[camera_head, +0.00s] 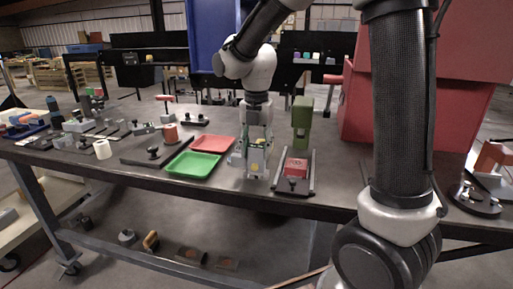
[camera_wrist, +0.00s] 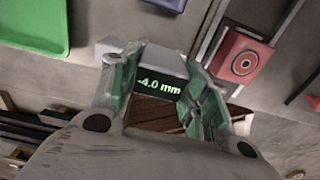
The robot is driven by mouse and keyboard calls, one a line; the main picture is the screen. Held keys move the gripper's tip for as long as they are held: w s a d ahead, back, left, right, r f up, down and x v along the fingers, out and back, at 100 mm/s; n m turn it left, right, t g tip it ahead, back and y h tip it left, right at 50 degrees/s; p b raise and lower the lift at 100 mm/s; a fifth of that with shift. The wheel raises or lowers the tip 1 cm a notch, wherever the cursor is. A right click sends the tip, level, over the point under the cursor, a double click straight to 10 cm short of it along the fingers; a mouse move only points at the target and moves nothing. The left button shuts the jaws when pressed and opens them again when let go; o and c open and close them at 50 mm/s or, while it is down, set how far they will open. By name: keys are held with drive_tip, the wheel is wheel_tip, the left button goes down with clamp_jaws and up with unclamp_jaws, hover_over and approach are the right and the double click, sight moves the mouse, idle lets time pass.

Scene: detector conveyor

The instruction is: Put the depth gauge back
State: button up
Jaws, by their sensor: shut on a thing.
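My gripper (camera_head: 257,165) points down over the front part of the bench, between the red tray and the red block's fixture. It is shut on the depth gauge, whose dark display (camera_wrist: 158,85) reads -4.0 mm in green in the wrist view. A light grey part of the gauge (camera_wrist: 112,48) sticks out to the left of the fingers. In the head view the fingers hide most of the gauge. I cannot tell whether it touches the bench. The red block (camera_head: 296,167) with a round recess lies in a railed fixture to the right; it also shows in the wrist view (camera_wrist: 240,60).
A green tray (camera_head: 193,165) and a red tray (camera_head: 212,144) lie left of my gripper. A green upright (camera_head: 302,115) stands behind the red block. A large red housing (camera_head: 450,115) fills the back right. Fixtures and a white roll (camera_head: 102,149) crowd the bench's left.

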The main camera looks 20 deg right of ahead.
drive_tip(key=shift+f, duration=0.15)
drive_tip(key=shift+f, duration=0.35)
drive_tip(key=o, duration=1.5)
drive_tip(key=shift+c, duration=0.2)
